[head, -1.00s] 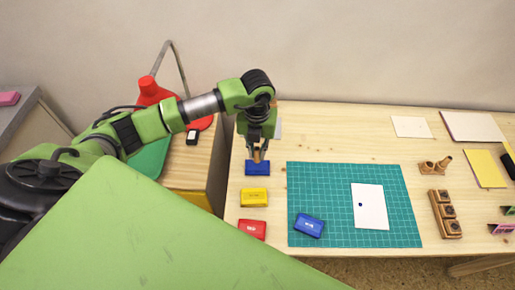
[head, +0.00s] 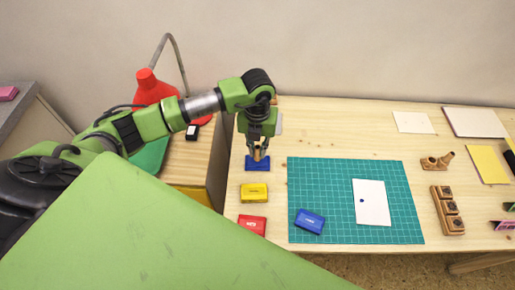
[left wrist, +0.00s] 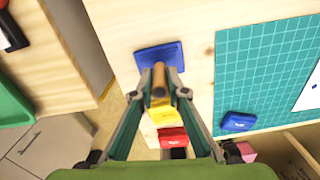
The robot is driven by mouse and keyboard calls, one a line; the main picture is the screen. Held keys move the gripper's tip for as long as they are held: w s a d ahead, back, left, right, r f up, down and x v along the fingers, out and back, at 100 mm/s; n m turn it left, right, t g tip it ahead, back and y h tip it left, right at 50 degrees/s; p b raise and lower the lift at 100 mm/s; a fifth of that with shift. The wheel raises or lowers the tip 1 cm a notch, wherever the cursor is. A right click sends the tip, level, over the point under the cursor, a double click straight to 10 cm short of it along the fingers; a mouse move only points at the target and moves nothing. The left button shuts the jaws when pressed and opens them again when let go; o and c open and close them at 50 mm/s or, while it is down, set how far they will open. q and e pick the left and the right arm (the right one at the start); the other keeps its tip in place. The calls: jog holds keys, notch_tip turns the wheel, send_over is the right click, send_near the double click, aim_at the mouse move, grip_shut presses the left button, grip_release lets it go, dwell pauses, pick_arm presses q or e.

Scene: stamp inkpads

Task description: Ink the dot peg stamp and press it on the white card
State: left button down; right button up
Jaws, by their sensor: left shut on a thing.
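My left gripper (head: 258,152) points down and is shut on a wooden peg stamp (left wrist: 159,76). The stamp is over the open blue inkpad (head: 249,164) at the left of the table. The pad also shows behind the peg in the left wrist view (left wrist: 145,56). The peg's lower end looks very near the pad; I cannot tell whether it touches. The white card (head: 374,208) lies on the green cutting mat (head: 335,175), with a small dark blue dot left of its middle. My right gripper is not in view.
Yellow (head: 254,193) and red (head: 252,224) inkpads stand in front of the blue one. A blue box (head: 310,221) lies tilted on the mat. A wooden stamp rack (head: 448,210) and a wooden holder (head: 436,162) stand to the right. A red bottle (head: 152,90) stands at left.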

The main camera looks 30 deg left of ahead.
aim_at(258, 147)
pick_arm(q)
jog(key=shift+f+b, duration=0.35)
jog(key=shift+f, duration=0.15)
jog(key=shift+f, duration=0.1)
dwell(1.3)
jog(key=shift+r+p, duration=0.35)
jog(key=shift+r, duration=0.3)
jog(key=shift+r, duration=0.2)
jog(key=shift+r+p, duration=1.95)
jog(key=shift+r, duration=0.65)
